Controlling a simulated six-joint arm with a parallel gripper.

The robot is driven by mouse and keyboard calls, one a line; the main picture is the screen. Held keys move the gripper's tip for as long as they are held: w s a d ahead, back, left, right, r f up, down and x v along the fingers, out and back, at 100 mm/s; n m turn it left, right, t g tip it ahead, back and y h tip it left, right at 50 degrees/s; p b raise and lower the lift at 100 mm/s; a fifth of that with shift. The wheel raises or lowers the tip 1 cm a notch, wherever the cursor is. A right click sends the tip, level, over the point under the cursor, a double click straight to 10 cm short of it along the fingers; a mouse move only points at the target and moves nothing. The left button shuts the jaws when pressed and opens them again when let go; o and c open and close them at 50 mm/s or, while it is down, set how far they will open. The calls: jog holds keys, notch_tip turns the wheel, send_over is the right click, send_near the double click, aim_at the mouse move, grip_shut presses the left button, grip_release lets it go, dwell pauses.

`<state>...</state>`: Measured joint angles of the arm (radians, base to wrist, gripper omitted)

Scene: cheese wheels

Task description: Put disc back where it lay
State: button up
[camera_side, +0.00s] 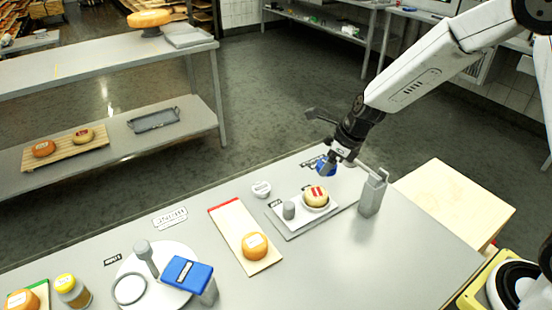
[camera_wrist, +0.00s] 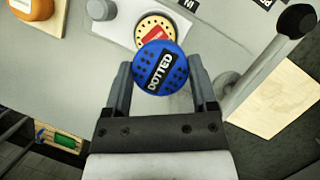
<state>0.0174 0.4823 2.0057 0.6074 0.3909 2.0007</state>
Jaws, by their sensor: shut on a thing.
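A blue disc (camera_wrist: 160,67) with dark dots and a black label reading "DOTTED" sits between the fingers of my gripper (camera_wrist: 162,84) in the wrist view. My gripper is shut on it. In the wrist view the pale wheel (camera_wrist: 153,29) is partly hidden by the disc.
A grey upright post (camera_side: 372,194) stands right of the tray. A grey knob (camera_side: 288,210) stands beside the dish. An orange wheel (camera_side: 255,243) lies on a red-edged board (camera_side: 232,222). A blue-topped piece (camera_side: 187,274) stands front left. Bare table lies at front right.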

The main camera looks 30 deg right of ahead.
jog(key=w+f, duration=0.4)
jog(key=w, duration=0.4)
send_near(289, 179)
jog(key=shift+w+a+f, duration=0.4)
jog(key=shift+a+f, duration=0.2)
jog(key=shift+f, duration=0.15)
jog(key=shift+w+f, duration=0.45)
jog(key=shift+f, duration=0.05)
jog(key=shift+w+f, duration=0.2)
jog(key=shift+f, duration=1.6)
jog(key=shift+f, duration=0.15)
jog(key=o, duration=1.3)
jog(key=shift+c, duration=0.2)
